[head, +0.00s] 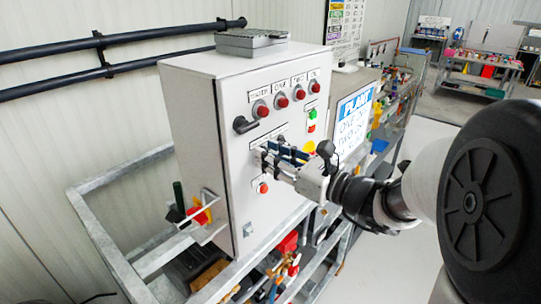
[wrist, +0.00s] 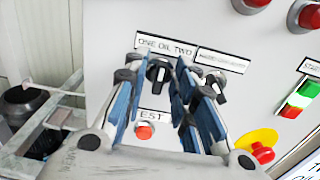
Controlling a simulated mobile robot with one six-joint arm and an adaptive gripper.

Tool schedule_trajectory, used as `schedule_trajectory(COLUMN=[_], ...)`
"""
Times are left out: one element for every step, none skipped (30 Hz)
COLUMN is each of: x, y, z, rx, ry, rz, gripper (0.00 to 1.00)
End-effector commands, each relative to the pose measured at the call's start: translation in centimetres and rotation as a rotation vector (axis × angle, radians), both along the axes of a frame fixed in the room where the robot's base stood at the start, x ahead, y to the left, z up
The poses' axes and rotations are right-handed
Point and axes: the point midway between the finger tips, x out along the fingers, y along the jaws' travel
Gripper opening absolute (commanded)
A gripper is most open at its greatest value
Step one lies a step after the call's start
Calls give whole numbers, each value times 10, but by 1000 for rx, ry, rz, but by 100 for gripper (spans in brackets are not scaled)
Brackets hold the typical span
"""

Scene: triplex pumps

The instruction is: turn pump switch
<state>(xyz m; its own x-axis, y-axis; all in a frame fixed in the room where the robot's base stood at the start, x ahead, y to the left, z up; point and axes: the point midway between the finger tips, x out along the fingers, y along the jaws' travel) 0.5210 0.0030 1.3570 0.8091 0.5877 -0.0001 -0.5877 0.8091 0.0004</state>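The pump switch, a black rotary knob (wrist: 160,73) under a label reading "ONE OIL TWO", is on the front of a light grey control cabinet (head: 237,150). In the wrist view my gripper (wrist: 161,80) is open, with one blue-padded finger on each side of this knob. Whether the pads touch it I cannot tell. A second black knob (wrist: 212,86) is partly covered by the right finger. In the head view my gripper (head: 272,154) is at the cabinet's front and hides both knobs.
A red test button (wrist: 145,131) is below the knob, between the fingers. A red-and-yellow emergency stop (wrist: 258,146) is close to the right finger. A black handle (head: 246,125) sticks out above the gripper. A sign board (head: 352,125) stands to the right.

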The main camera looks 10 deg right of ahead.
Motion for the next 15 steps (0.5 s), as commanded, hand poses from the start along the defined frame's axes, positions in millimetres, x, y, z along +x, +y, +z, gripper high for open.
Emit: schedule_trajectory(x=[0, 0, 0, 0, 0, 0, 0, 0, 0, 0, 0, 0, 0, 0, 0], y=[0, 0, 0, 0, 0, 0, 0, 0, 0, 0, 0, 0, 0, 0, 0], z=[0, 0, 0, 0, 0, 0, 0, 0, 0, 0, 0, 0, 0, 0, 0], rx=[0, 0, 0, 0, 0, 0, 0, 0, 0, 0, 0, 0, 0, 0, 0], ry=[0, 0, 0, 0, 0, 0, 0, 0, 0, 0, 0, 0, 0, 0, 0], rz=[0, 0, 0, 0, 0, 0, 0, 0, 0, 0, 0, 0, 0, 0, 0], gripper=[19, 17, 14, 12, 10, 8, 6, 4, 1, 0, 0, 0, 0, 0, 0])
